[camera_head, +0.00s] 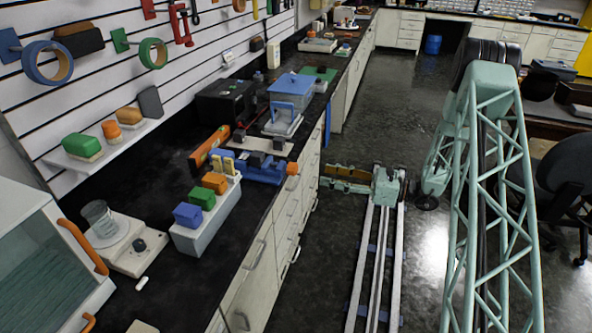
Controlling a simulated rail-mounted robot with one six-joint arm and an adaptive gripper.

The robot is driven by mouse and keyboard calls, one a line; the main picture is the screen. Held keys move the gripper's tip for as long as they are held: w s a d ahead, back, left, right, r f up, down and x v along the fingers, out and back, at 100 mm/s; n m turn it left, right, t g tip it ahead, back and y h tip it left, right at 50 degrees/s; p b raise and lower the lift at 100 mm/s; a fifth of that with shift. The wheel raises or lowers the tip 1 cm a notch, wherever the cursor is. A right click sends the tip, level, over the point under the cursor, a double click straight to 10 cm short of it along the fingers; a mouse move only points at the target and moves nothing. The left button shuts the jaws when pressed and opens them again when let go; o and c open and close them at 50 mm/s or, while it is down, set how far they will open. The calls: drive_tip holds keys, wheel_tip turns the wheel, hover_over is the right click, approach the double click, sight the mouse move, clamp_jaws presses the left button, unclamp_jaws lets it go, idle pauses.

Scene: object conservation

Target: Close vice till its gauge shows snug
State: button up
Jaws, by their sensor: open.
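The blue vice (265,173) lies along the front edge of the dark bench, in the middle of the head view. Its orange handle (292,168) is at the right end, by the bench edge. The jaw gap is too small to judge, and I cannot make out a gauge reading. What looks like my gripper (326,178) is right of the vice, beyond the bench edge. Its two olive and orange fingers point left, spread apart and empty. It is clear of the vice handle.
A pale stand (206,222) with coloured blocks stands just in front of the vice. An orange tool (209,147) and a black box (226,102) are behind it. A scale with a glass beaker (100,218) is nearer.

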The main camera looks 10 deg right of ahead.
sight(297, 169)
drive_tip(key=shift+b+x, duration=0.45)
drive_tip(key=shift+x, duration=6.1)
drive_tip(key=shift+c, duration=0.9)
drive_tip(key=shift+s, duration=0.1)
drive_tip(key=c, duration=0.7)
